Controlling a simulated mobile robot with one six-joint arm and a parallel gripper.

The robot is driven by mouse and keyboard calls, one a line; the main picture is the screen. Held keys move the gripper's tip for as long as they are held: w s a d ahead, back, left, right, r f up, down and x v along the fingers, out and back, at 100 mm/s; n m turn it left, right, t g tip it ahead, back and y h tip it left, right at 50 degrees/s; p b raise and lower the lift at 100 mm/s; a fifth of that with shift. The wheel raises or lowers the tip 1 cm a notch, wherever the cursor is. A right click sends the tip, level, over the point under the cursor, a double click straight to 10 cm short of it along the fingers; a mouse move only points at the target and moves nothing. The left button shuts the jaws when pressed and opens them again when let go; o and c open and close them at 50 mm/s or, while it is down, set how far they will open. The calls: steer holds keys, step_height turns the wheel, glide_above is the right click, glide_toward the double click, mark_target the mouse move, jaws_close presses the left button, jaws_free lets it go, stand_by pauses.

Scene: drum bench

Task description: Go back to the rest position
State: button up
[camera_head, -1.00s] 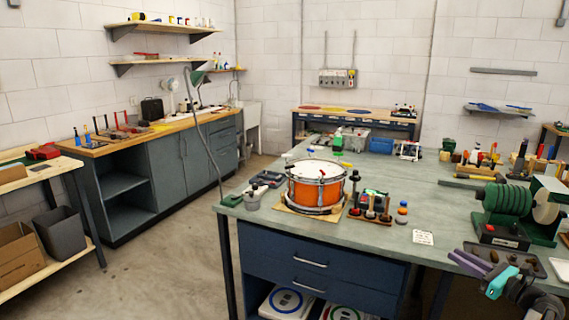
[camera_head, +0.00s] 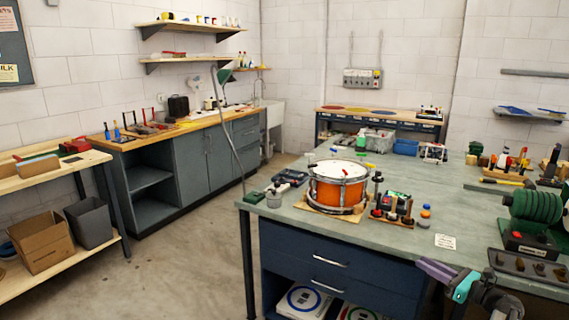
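My gripper (camera_head: 434,268), with purple-grey fingers and a teal part behind them, is at the lower right, by the front edge of the green-topped bench (camera_head: 400,236). No object shows in it, but the gap between its fingers cannot be made out. An orange drum (camera_head: 337,192) with a metal rim stands upright on a wooden board on the bench, well to the left of and beyond my gripper.
Small bottles and a wooden holder (camera_head: 391,213) stand beside the drum. A wooden shelf unit with a cardboard box (camera_head: 41,243) stands at left. The floor (camera_head: 190,240) between is clear.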

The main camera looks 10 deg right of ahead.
steer(key=w+a+f+m+y, duration=0.1)
steer(key=w+a+f, duration=0.3)
steer(key=a, duration=0.5)
steer(key=w+a+f+m, duration=0.2)
steer(key=w+a+f, duration=0.2)
steer(key=a, duration=0.6)
steer(key=w+a+f+m+y, duration=0.1)
steer(key=w+a+f, duration=0.3)
steer(key=a, duration=0.5)
steer(key=s+a+f+m+g+h, duration=0.1)
steer(key=a+f+m+h, duration=0.2)
steer(key=a+f+m, duration=0.4)
steer(key=a+f+m+h, duration=0.3)
steer(key=f+m+h, duration=0.1)
steer(key=f, duration=0.4)
steer(key=s+a+f+m+g+h, duration=0.1)
steer(key=s+f+m+g+h, duration=0.1)
steer(key=s+f+m+g, duration=0.65)
steer(key=s+a+f+m+g+h, duration=0.2)
steer(key=s+f+m, duration=0.3)
steer(key=s+f, duration=0.8)
steer(key=s+a+r+m+g, duration=0.1)
steer(key=s+m+g, duration=0.4)
steer(key=s, duration=0.7)
steer(key=s+a+m+g+y, duration=0.1)
steer(key=s+m+g, duration=0.4)
steer(key=s, duration=0.7)
steer(key=shift+s+a+r+m, duration=0.15)
steer(key=shift+a+r+m, duration=0.25)
steer(key=shift+m, duration=0.55)
